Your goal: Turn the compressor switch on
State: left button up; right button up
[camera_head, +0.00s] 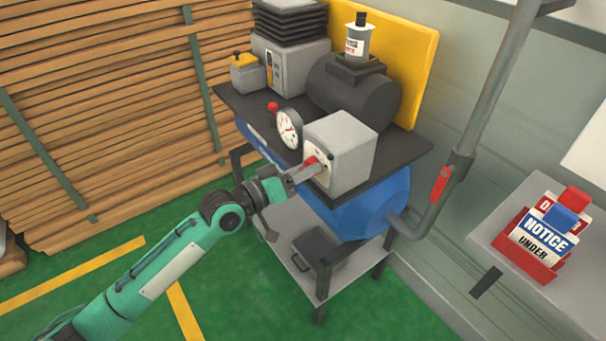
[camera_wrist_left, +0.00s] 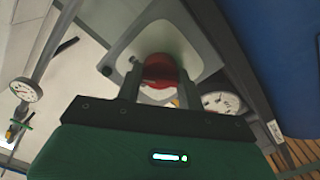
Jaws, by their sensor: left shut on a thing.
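The compressor (camera_head: 370,205) has a blue tank under a dark top plate. A grey switch box (camera_head: 352,150) stands on the plate's near right part, with a red switch (camera_head: 311,161) on its light front face. My left gripper (camera_head: 310,171) reaches in from the left and is shut on the red switch. In the left wrist view the red switch (camera_wrist_left: 159,72) sits between the fingers of my left gripper (camera_wrist_left: 158,84), in front of the box face. The fingers partly hide the switch, and I cannot read its position. My right gripper is not in view.
A round gauge (camera_head: 289,129) stands just left of the switch box. A dark motor (camera_head: 355,95) is behind it. A grey pipe with a red-handled valve (camera_head: 440,184) rises at the right. Stacked planks (camera_head: 110,100) fill the left. The green floor (camera_head: 235,310) in front is clear.

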pick_arm(q)
jog(key=shift+m, duration=0.8)
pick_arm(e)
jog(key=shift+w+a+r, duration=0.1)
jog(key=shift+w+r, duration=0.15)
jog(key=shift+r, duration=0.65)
pick_arm(q)
jog(key=o, duration=1)
jog(key=b+v, duration=0.2)
jog(key=v, duration=1.2)
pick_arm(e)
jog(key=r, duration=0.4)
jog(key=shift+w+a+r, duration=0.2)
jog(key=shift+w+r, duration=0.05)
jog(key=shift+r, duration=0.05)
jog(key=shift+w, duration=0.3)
